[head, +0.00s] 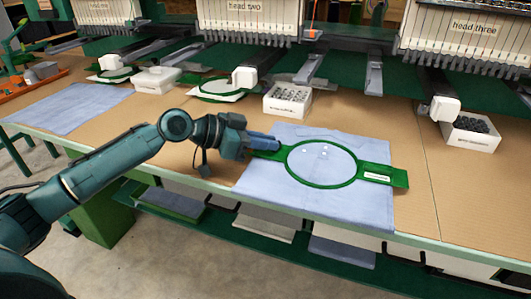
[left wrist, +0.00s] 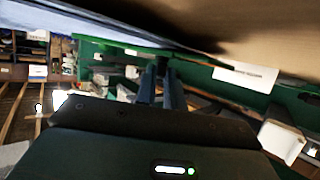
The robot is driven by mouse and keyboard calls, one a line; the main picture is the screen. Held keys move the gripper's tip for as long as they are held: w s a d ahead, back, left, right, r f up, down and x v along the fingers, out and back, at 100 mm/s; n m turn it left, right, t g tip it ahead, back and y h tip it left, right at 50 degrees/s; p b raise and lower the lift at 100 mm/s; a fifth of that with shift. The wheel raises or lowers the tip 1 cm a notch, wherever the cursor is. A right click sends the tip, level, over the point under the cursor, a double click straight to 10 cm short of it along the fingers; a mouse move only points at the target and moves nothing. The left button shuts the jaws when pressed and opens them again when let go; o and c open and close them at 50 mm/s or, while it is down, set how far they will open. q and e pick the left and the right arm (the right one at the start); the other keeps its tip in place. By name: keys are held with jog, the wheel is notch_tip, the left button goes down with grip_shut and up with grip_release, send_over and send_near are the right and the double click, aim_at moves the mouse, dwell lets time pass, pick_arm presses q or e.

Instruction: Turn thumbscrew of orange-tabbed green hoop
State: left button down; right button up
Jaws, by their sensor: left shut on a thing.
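The green hoop (head: 350,181) lies on a light blue cloth (head: 290,207) on the table, with an arm to each side. Its right arm carries a white label too small to read. No orange tab or thumbscrew can be made out on it. My left gripper (head: 277,143) is shut at the hoop's left arm; the fingers cover part of that arm. In the left wrist view the fingers (left wrist: 162,85) stand close together against a green part of the hoop, and a white label (left wrist: 245,75) shows to the right. My right gripper is not in view.
Embroidery heads with needle rows hang over the table's back. More green-rimmed hoops (head: 218,98) sit under heads at the back left. White boxes of small dark parts (head: 287,103) and (head: 469,136) stand behind the cloth. Bare table lies right of the hoop.

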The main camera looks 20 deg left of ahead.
pick_arm(q)
jog(key=m+g+b, duration=0.1)
jog(key=g+h+b, duration=0.1)
jog(key=m+g+b, duration=0.1)
jog(key=shift+w+f+m+h, duration=0.2)
jog(key=shift+w+m+h, duration=0.05)
jog(key=shift+m+h, duration=0.05)
jog(key=shift+w+r+m+g, duration=0.1)
jog(key=shift+m+g, duration=0.3)
jog(key=shift+m, duration=0.1)
jog(key=m+g, duration=0.2)
jog(key=shift+w+a+r+g+h+b, duration=0.1)
jog(key=shift+w+g+h+b, duration=0.1)
jog(key=shift+g+h+b, duration=0.15)
jog(key=shift+w+m+g, duration=0.1)
jog(key=shift+m+g, duration=0.65)
jog(key=shift+m, duration=0.05)
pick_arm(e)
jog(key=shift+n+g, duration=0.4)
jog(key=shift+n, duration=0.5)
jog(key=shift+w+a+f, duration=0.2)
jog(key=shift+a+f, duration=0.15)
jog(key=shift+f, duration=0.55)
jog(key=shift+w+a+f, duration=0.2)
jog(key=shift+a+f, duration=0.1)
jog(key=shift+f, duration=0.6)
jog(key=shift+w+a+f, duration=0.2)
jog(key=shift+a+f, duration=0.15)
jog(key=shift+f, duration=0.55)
